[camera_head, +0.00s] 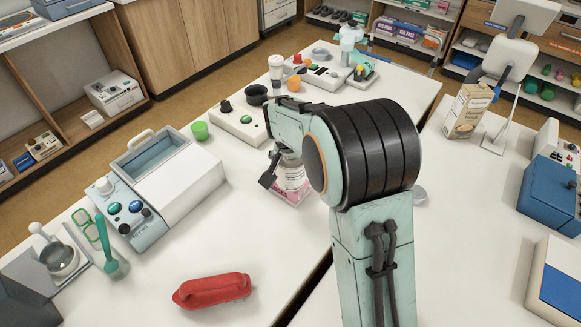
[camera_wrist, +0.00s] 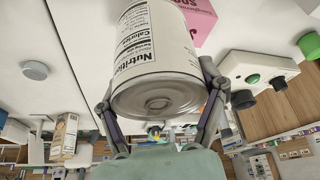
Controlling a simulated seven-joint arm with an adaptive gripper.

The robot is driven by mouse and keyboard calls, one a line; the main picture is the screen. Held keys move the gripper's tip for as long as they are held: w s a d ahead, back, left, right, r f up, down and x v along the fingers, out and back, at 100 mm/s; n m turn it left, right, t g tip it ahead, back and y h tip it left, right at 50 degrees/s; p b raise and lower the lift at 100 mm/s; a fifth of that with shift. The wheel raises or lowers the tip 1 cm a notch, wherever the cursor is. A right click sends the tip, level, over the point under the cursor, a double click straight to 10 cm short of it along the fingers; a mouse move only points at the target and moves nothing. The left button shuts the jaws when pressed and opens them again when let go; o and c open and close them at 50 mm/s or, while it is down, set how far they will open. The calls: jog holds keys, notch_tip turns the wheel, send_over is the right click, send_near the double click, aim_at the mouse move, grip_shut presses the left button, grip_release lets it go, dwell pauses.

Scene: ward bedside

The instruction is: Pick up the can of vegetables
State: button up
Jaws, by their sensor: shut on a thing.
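The can of vegetables (camera_head: 290,174) has a pale label and shows at the middle of the head view, partly hidden by my arm. In the wrist view the can (camera_wrist: 155,50) is large, with nutrition print on its side and a round metal end toward the camera. My gripper (camera_head: 281,164) is shut on it; in the wrist view its fingers (camera_wrist: 160,85) press on both sides of the can. A pink box (camera_head: 293,195) shows right by the can. I cannot tell whether the can touches the table.
A white device with a green button (camera_head: 236,122) stands left of the can, with a green cup (camera_head: 200,130) beside it. A large white device (camera_head: 168,185) is farther left. A red object (camera_head: 212,290) lies at the front. Bare tabletop (camera_head: 235,235) lies between them.

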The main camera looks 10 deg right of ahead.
jog(key=s+r, duration=0.4)
jog(key=r, duration=0.1)
jog(key=shift+d, duration=0.1)
jog(key=s+r, duration=0.4)
jog(key=s, duration=0.4)
send_near(296, 163)
jog(key=w+f, duration=0.1)
jog(key=f, duration=0.1)
jog(key=w+f, duration=0.2)
jog(key=w+d+f, duration=0.1)
jog(key=w+f, duration=0.1)
jog(key=shift+w+f, duration=0.1)
jog(key=shift+w, duration=0.1)
jog(key=w+f, duration=0.6)
jog(key=shift+a+f, duration=0.1)
jog(key=shift+a, duration=0.1)
jog(key=shift+w+f, duration=0.15)
jog(key=shift+f, duration=1.45)
